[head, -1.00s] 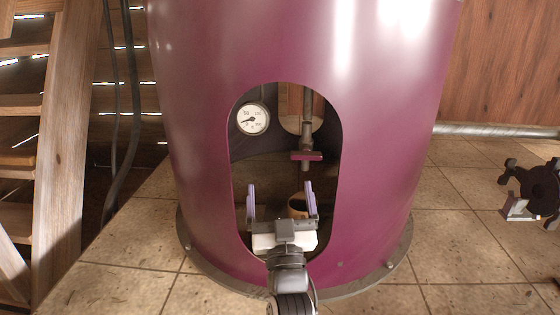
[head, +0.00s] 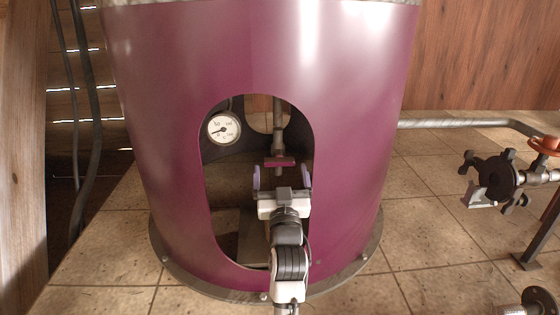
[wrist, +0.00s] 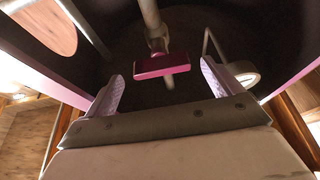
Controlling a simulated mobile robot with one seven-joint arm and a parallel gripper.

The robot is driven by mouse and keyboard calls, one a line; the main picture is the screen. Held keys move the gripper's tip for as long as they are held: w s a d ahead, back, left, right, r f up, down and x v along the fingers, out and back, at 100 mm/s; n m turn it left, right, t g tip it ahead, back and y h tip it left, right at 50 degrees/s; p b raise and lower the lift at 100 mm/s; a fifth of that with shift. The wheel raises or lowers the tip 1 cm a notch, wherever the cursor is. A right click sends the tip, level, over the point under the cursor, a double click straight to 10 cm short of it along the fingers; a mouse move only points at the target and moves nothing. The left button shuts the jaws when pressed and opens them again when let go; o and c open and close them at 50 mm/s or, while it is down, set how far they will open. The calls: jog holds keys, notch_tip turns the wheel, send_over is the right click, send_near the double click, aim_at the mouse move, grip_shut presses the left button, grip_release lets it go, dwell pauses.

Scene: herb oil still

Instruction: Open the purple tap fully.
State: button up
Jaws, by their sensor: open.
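The purple tap (head: 279,162) has a flat bar handle on a thin vertical pipe inside the opening of the big purple vessel (head: 350,130). In the wrist view the tap handle (wrist: 162,65) lies crosswise, ahead of and between the fingers, apart from both. My gripper (head: 281,178) is open and empty, inside the opening just below the handle in the head view. Its two lilac fingers also show in the wrist view (wrist: 160,88).
A round dial gauge (head: 224,128) hangs inside the opening at left. A black handwheel valve (head: 494,178) and an orange one (head: 545,145) stand at right.

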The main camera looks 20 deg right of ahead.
jog(key=shift+x, duration=1.15)
jog(key=c, duration=1)
jog(key=shift+f, duration=0.1)
